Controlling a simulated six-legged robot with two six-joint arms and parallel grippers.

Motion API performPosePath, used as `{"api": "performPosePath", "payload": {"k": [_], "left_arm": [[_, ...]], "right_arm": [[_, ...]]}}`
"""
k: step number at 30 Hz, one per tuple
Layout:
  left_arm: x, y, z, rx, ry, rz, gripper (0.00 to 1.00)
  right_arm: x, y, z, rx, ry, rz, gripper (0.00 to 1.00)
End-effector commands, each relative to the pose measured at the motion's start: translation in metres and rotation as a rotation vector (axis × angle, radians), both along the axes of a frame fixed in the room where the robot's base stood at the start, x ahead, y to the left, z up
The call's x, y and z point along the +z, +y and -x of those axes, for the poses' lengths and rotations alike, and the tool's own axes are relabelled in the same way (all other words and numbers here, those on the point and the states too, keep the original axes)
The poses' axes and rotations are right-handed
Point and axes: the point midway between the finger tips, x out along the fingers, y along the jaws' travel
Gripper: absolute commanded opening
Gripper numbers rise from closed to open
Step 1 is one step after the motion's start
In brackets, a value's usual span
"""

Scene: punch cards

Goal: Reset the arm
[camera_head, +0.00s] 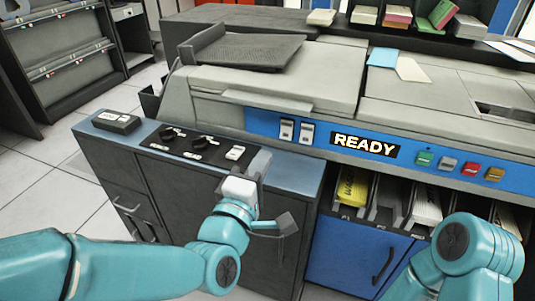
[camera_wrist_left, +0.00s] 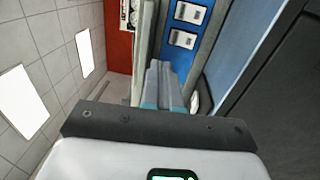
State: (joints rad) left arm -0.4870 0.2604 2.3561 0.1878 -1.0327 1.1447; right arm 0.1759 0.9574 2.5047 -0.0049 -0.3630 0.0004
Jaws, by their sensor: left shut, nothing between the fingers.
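My left gripper (camera_head: 287,222) is in front of the dark grey side cabinet, below its blue top. It is shut and holds nothing. Its white wrist housing (camera_head: 238,190) stands over the teal wrist.
The side cabinet (camera_head: 150,185) has knobs on top. The grey machine shows a READY display (camera_head: 365,146) and coloured buttons. White switches (camera_wrist_left: 187,12) show in the left wrist view. Card slots hold a yellow stack (camera_head: 352,188). A dark rack (camera_head: 62,60) stands left; floor tiles are clear.

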Motion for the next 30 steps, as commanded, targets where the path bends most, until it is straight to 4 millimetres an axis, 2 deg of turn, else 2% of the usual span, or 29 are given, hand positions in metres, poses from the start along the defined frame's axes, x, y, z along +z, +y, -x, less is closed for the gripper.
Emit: {"api": "performPosePath", "payload": {"k": [15,17,18,20,23,24,26,27,29,30], "left_arm": [[0.000,0.001,0.005,0.000,0.001,-0.001,0.00],[-0.006,0.002,0.003,0.001,0.012,-0.016,0.00],[-0.015,0.002,0.002,0.001,0.029,-0.043,0.00],[-0.039,0.006,-0.003,0.002,0.072,-0.108,0.00],[-0.100,0.015,-0.008,-0.013,0.187,-0.276,0.00],[-0.130,0.021,-0.007,-0.029,0.243,-0.355,0.00],[-0.175,0.030,-0.002,-0.064,0.332,-0.474,0.00],[-0.205,0.036,0.004,-0.096,0.390,-0.549,0.00],[-0.250,0.047,0.018,-0.157,0.484,-0.657,0.00],[-0.280,0.054,0.031,-0.207,0.544,-0.725,0.00]], "right_arm": [[0.000,0.000,0.000,0.000,0.000,0.000,0.43],[0.000,0.000,0.000,0.000,0.000,0.000,0.43],[0.000,0.000,0.000,0.000,0.000,0.000,0.43],[0.000,0.000,0.000,0.000,0.000,0.000,0.43],[0.000,0.000,0.000,0.000,0.000,0.000,0.43],[0.000,0.000,0.000,0.000,0.000,0.000,0.43],[0.000,0.000,0.000,0.000,0.000,0.000,0.43],[0.000,0.000,0.000,0.000,0.000,0.000,0.43],[0.000,0.000,0.000,0.000,0.000,0.000,0.43],[0.000,0.000,0.000,0.000,0.000,0.000,0.43]]}}
